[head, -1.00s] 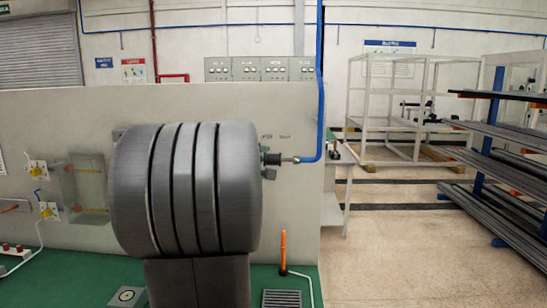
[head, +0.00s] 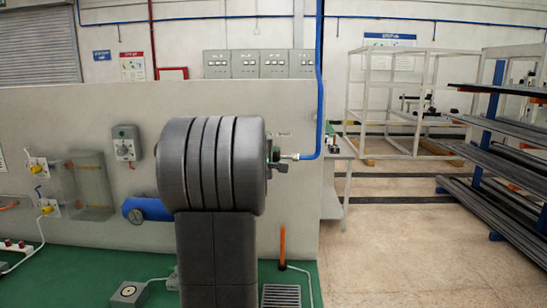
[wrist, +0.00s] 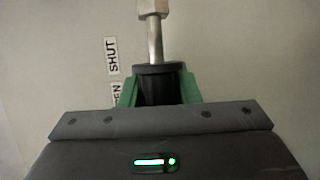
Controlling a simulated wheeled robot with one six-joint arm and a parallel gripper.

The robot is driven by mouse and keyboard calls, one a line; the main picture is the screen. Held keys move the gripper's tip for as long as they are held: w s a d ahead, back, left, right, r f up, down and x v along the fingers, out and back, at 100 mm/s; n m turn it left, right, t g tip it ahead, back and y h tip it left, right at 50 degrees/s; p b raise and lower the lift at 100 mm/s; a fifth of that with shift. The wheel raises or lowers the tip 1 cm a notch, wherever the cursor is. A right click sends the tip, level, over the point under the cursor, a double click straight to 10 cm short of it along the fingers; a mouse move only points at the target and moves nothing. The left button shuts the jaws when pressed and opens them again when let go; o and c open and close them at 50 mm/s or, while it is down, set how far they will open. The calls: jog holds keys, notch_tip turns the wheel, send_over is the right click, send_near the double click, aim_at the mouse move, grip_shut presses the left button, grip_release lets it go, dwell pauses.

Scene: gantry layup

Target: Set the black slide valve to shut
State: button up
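The black slide valve (wrist: 160,88) is a dark sleeve on a metal rod in the wrist view. Its rim is level with the lower end of the SHUT label (wrist: 113,55), and its body lies beside a partly hidden label ending in EN (wrist: 116,93). The green fingers of my gripper (wrist: 160,97) flank the sleeve closely on both sides, with no visible gap. The wide grey gripper body hides the sleeve's near end. In the head view my arm hides most of the valve; only its end by the metal fitting (head: 290,157) shows.
A blue pipe (head: 320,95) runs down the panel (head: 60,115) to the fitting. A grey switch box (head: 126,143) and a blue cylinder (head: 148,209) are left of my arm. An orange post (head: 282,245) stands below. The floor at right is open before the racks (head: 505,150).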

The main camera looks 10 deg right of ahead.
aim_at(282, 157)
grip_shut()
jog(key=shift+s+d+f+b, duration=0.25)
jog(key=shift+d+b, duration=0.35)
jog(key=shift+b, duration=0.3)
jog(key=shift+s+d+r+b, duration=0.1)
jog(key=shift+s+d+b, duration=0.1)
jog(key=shift+d+b, duration=0.6)
jog(key=shift+d+r, duration=0.1)
jog(key=shift+d, duration=0.05)
jog(key=shift+o, duration=1.4)
grip_release()
jog(key=o, duration=0.4)
jog(key=shift+s+d, duration=0.1)
jog(key=shift+d, duration=0.1)
jog(key=shift+a, duration=0.15)
